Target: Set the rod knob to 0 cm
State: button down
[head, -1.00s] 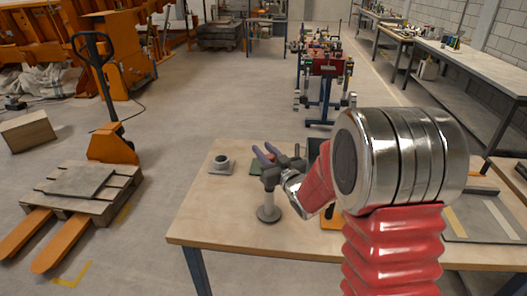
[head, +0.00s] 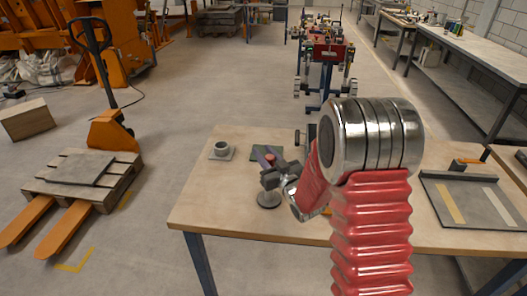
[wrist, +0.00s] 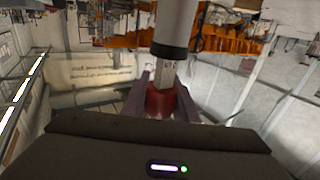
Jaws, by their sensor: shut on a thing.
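The red knob (wrist: 160,103) sits between my gripper's two purple-grey fingers (wrist: 163,98) in the wrist view, at the lower end of a pale rod with a dark band (wrist: 174,35). A short, bright faceted metal piece joins the rod and knob. In the head view, a small red spot, the knob (head: 270,157), shows at my gripper (head: 264,157), over the table's left half. My gripper is shut on the knob. A round grey base (head: 268,201) stands just below it, partly hidden by my gripper. No scale reading is legible.
A grey ring-shaped part on a plate (head: 221,151) and a green plate (head: 266,153) lie behind my gripper on the wooden table (head: 215,205). A dark tray with pale strips (head: 430,190) lies at right. The table's front left is clear.

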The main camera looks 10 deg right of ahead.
jog(key=shift+s+f, duration=0.1)
jog(key=shift+f, duration=0.35)
jog(key=c, duration=1.8)
grip_release()
jog(key=o, duration=0.4)
jog(key=shift+r, duration=0.25)
jog(key=v, duration=1.3)
jog(key=shift+s, duration=0.35)
jog(key=shift+d, duration=0.1)
